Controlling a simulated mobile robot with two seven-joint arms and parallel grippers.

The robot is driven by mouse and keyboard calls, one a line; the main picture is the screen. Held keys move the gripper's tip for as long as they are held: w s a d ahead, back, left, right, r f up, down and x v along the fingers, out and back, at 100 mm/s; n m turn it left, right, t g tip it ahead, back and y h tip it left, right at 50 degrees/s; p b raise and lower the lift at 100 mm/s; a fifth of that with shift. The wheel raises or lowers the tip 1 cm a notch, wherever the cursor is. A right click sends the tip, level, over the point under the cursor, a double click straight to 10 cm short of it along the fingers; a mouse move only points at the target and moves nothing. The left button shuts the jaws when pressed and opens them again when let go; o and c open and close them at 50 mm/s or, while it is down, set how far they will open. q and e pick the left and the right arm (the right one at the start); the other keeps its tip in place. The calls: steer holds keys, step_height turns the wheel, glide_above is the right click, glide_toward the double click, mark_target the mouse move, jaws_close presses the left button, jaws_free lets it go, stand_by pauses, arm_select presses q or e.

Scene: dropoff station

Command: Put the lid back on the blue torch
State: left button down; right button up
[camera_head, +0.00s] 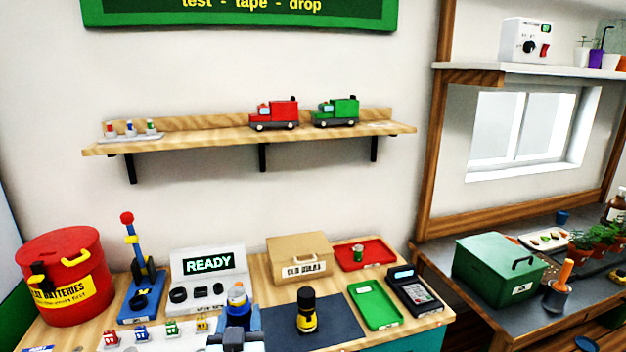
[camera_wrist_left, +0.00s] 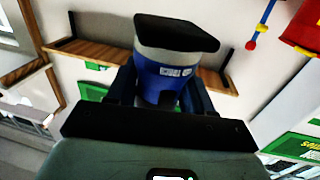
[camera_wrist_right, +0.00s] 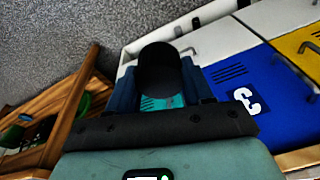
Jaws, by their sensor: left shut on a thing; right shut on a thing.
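The blue torch (camera_head: 238,297) stands upright in my left gripper (camera_head: 236,330) at the bottom of the head view. Its upper end shows a grey rim and something orange on top. In the left wrist view, the torch (camera_wrist_left: 160,80) is a blue body with a small label, a grey band and a black end, held between the fingers (camera_wrist_left: 160,100). My right gripper (camera_wrist_right: 162,100) is out of the head view. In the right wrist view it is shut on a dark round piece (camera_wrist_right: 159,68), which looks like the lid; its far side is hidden.
A yellow-and-black torch (camera_head: 306,312) stands on a dark mat (camera_head: 340,325). A green tray (camera_head: 374,304), a card terminal (camera_head: 414,290), a red tray (camera_head: 380,253) and a cardboard box (camera_head: 299,262) are right. A READY display (camera_head: 208,264) and red battery bin (camera_head: 65,270) are left.

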arm_select(q)
steer(key=shift+y, duration=0.3)
steer(key=f, duration=0.1)
steer(key=w+f, duration=0.1)
steer(key=f, duration=0.1)
steer(key=a+f, duration=0.1)
steer(key=f, duration=0.1)
steer(key=shift+w+a, duration=0.1)
steer(key=shift+w, duration=0.25)
arm_select(e)
steer(key=shift+w+r, duration=0.15)
steer(key=shift+w, duration=0.15)
steer(key=shift+r+p, duration=0.35)
steer(key=shift+r, duration=0.05)
steer(key=shift+w+r+p, duration=0.2)
steer(key=shift+r+p, duration=0.15)
steer(key=shift+r, duration=0.1)
arm_select(q)
steer(key=s+a+f+h, duration=0.1)
steer(key=s+f, duration=0.1)
steer(key=f, duration=0.8)
steer(key=s+a+f+m+h, duration=0.1)
steer(key=s+f, duration=0.1)
steer(key=f, duration=0.9)
steer(key=shift+s+a+h, duration=0.15)
steer(key=shift+s+h, duration=0.15)
steer(key=shift+h, duration=0.1)
